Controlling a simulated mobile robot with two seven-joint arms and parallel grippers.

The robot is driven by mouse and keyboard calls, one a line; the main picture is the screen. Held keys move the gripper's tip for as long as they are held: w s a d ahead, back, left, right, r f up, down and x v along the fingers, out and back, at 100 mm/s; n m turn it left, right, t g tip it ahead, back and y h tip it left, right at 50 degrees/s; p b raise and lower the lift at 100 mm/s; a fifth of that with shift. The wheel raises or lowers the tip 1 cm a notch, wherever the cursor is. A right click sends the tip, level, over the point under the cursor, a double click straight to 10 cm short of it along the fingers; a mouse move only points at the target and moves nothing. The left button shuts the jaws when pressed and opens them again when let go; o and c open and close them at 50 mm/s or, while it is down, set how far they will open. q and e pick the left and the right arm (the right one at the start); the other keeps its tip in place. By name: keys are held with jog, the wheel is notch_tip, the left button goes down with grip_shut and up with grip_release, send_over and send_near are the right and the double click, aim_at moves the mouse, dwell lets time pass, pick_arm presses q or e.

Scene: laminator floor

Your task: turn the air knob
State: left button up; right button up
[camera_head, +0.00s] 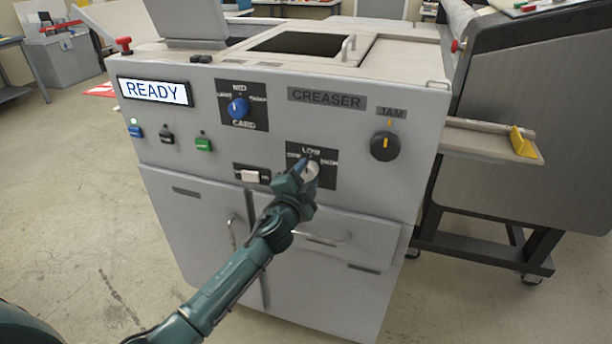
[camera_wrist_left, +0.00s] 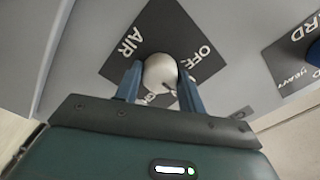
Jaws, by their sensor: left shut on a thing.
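The air knob (camera_wrist_left: 160,74) is a pale, round knob on a dark label plate marked AIR and OFF in the left wrist view. In the head view the knob (camera_head: 312,170) shows only in part at the tip of my left gripper (camera_head: 304,175), under the word LOW. In the wrist view my left gripper (camera_wrist_left: 160,85) has its two blue fingers on either side of the knob, shut on it. The gripper hides part of the plate's lettering. My right gripper is not in view.
The creaser's front panel also has a blue card knob (camera_head: 238,108), a black jam knob (camera_head: 385,147), a white switch (camera_head: 250,176), several small buttons, and a READY display (camera_head: 153,91). Drawer handles (camera_head: 325,239) stick out below. A tray (camera_head: 490,138) juts out at right.

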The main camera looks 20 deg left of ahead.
pick_arm(q)
jog(key=o, duration=1)
jog(key=shift+c, duration=0.2)
jog(key=s, duration=1.3)
jog(key=shift+a, duration=0.25)
jog(key=shift+s, duration=0.1)
